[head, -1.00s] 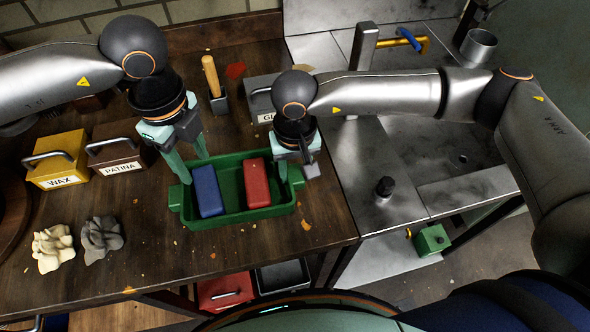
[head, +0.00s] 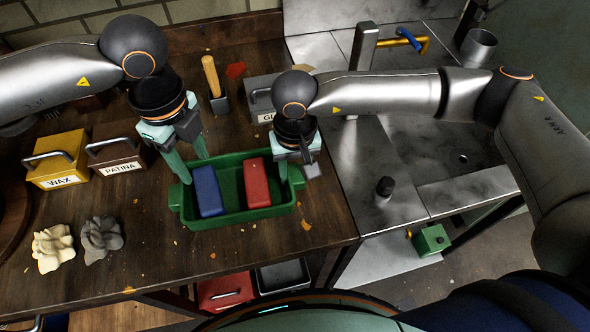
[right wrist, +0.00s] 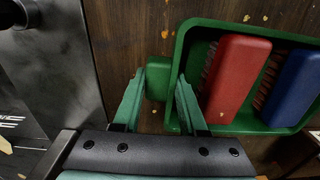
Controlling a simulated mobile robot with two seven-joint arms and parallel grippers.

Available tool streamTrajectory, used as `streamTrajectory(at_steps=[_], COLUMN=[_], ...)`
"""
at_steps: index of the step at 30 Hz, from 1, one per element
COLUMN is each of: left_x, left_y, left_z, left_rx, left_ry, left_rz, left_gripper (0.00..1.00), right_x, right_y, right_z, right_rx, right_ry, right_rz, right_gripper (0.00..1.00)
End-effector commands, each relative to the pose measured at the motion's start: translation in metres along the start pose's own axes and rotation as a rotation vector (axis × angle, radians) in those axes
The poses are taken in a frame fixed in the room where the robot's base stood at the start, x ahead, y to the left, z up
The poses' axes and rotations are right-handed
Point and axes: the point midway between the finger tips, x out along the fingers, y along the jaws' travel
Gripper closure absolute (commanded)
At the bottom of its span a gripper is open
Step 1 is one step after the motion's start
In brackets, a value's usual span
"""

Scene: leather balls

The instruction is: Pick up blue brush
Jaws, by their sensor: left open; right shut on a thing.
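The blue brush (head: 208,191) lies in the left half of a green tray (head: 240,220), beside a red brush (head: 257,183). In the right wrist view the blue brush (right wrist: 294,88) is beyond the red one, and dark bristles show along the brushes' sides. My right gripper (right wrist: 157,95) is shut on the handle at the tray's right end, one finger on each side of it. My left gripper (head: 189,168) is open and empty, its fingers pointing down at the tray's left end. Whether they touch the tray I cannot tell.
A yellow WAX box (head: 58,160) and a brown PATINA box (head: 118,153) stand left of the tray. Two crumpled cloths (head: 53,247) (head: 101,239) lie in front of them. A wooden-handled tool (head: 211,78) stands behind. A metal sink counter (head: 400,180) is at the right.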

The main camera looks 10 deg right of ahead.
Motion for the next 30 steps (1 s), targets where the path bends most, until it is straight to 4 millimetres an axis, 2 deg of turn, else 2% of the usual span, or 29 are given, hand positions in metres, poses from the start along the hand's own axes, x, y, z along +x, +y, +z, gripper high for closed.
streamTrajectory(at_steps=[1,6,7,13,24,30], left_x=[0.000,0.000,0.000,-0.002,-0.016,-0.019], left_y=[0.000,0.000,0.000,0.001,0.005,0.006], left_z=[0.000,0.000,0.000,-0.003,-0.008,-0.007], left_rx=[0.000,0.000,0.000,0.096,0.654,0.807], left_ry=[0.000,0.000,0.000,0.002,0.004,0.001], left_rz=[0.000,0.000,0.000,0.002,0.001,0.001], left_gripper=[0.49,0.30,0.29,0.29,0.29,0.29], right_x=[-0.001,-0.001,-0.001,-0.001,-0.001,-0.001], right_y=[0.000,0.000,0.000,0.000,-0.001,-0.001], right_z=[0.000,0.000,0.000,0.000,-0.001,-0.001], right_rx=[0.000,0.000,0.000,0.001,0.001,0.001], right_ry=[0.001,0.001,0.001,0.001,0.001,0.001], right_rz=[-0.002,-0.002,-0.002,-0.002,-0.002,-0.002], right_gripper=[1.00,1.00,1.00,1.00,1.00,1.00])
